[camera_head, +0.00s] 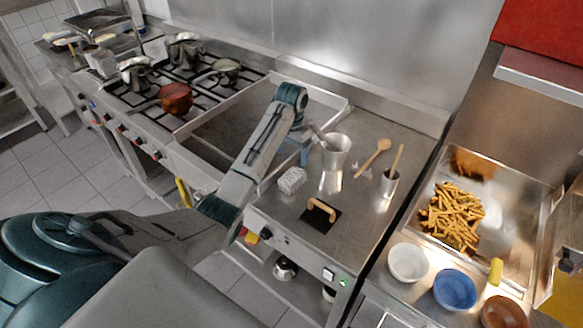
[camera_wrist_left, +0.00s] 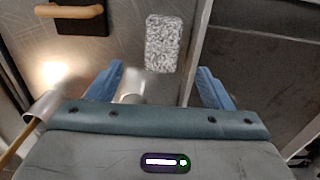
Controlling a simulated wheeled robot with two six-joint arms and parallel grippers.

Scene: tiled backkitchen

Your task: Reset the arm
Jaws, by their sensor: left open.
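My left gripper (camera_head: 304,152) hangs open over the steel counter, at the end of the left arm that reaches in from the left. Its blue fingers also show in the left wrist view (camera_wrist_left: 160,78), spread apart with nothing gripped. A metal cup (camera_head: 336,152) stands right beside the fingers in the head view; I cannot tell whether they touch. A grey speckled block (camera_head: 291,180) lies on the counter below the gripper, and shows beyond the fingertips in the wrist view (camera_wrist_left: 163,43). My right gripper is not in view.
A black press with a wooden handle (camera_head: 320,212), a wooden spoon (camera_head: 374,157) and a small metal cup (camera_head: 389,183) are on the counter. A fries tray (camera_head: 518,215) and several bowls (camera_head: 409,262) are at right. A stove with pans (camera_head: 175,97) is at left.

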